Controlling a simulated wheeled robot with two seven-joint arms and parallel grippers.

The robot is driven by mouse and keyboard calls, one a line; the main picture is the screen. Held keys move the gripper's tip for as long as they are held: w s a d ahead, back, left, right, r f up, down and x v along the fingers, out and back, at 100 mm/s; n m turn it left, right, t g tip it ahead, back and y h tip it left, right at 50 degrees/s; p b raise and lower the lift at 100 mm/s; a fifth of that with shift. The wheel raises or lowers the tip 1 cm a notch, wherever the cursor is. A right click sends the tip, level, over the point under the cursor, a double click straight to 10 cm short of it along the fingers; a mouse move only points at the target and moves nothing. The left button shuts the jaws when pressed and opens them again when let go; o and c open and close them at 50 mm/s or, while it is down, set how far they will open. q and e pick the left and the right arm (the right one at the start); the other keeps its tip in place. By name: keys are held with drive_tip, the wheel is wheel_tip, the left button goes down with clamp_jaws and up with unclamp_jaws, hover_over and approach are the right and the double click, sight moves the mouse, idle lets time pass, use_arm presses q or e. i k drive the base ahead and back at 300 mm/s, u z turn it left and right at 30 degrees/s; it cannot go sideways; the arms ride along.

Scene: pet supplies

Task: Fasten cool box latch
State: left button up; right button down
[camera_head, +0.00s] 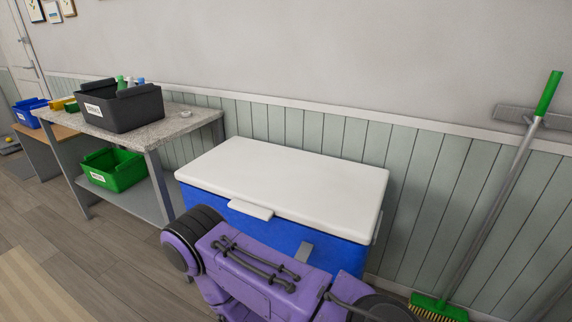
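The cool box (236,213) stands against the panelled wall, with a blue body and a white lid (300,180). The lid lies down flat on the body. A white tab (250,209) sticks out from the lid's front edge, left of the middle. My purple and dark grey parts cover much of the lower front of the box. Neither of my grippers can be made out.
A stone-topped bench (190,123) stands left of the box with a dark grey bin (130,112) holding bottles. A green bin (113,170) sits on its lower shelf. A green-handled broom (500,190) leans at the right wall. Wooden floor (60,235) is open at the left.

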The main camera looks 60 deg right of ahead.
sight(305, 249)
drive_tip(key=i, duration=0.95)
drive_tip(key=z, duration=1.85)
